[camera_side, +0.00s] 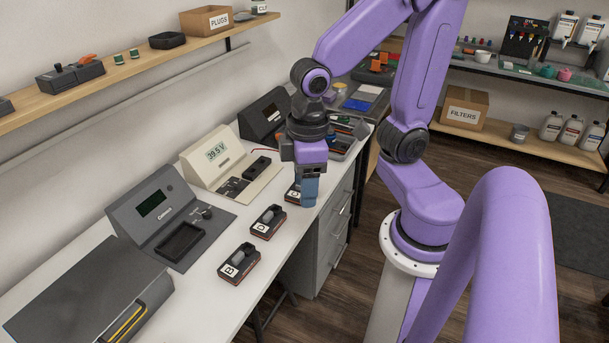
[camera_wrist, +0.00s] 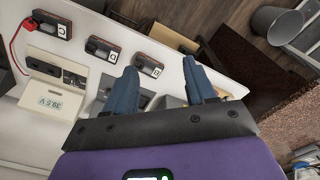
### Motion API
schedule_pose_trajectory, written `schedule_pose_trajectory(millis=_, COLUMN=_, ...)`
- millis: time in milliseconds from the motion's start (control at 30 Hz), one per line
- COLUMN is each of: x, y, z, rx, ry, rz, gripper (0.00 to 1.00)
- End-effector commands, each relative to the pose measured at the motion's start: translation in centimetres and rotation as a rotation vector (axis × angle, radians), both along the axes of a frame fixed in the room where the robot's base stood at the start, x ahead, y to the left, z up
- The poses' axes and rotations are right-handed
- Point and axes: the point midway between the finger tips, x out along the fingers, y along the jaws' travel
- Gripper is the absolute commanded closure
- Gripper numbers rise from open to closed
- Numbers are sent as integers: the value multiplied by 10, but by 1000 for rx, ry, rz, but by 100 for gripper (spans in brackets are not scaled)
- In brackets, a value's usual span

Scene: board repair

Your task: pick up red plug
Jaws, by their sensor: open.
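A red plug (camera_wrist: 29,25) on a red cable shows at the far upper left of the wrist view. It sits at the left end of a dark module (camera_wrist: 52,25); whether it is seated or only touching is too small to tell. In the side view the plug is hidden by my gripper. My gripper (camera_wrist: 160,65) has its blue fingers apart with nothing between them. In the side view my gripper (camera_side: 309,200) points down over the bench, by the farthest of the three modules (camera_side: 292,194).
Two more modules (camera_side: 268,222) (camera_side: 239,263) stand nearer along the white bench (camera_side: 213,305). A cream meter (camera_side: 221,160) reading 39.5 V and a grey device (camera_side: 170,215) stand behind them. A wall shelf (camera_side: 130,66) runs above.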

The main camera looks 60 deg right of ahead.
Motion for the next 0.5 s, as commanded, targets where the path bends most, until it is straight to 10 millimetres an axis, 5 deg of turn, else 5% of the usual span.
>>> schedule_pose_trajectory(millis=267, x=74, y=-25, z=-7, rx=-15, ry=-19, rz=-544, gripper=45)
schedule_pose_trajectory(millis=500, x=129, y=-66, z=-16, rx=-27, ry=-38, rz=-1008, gripper=45)
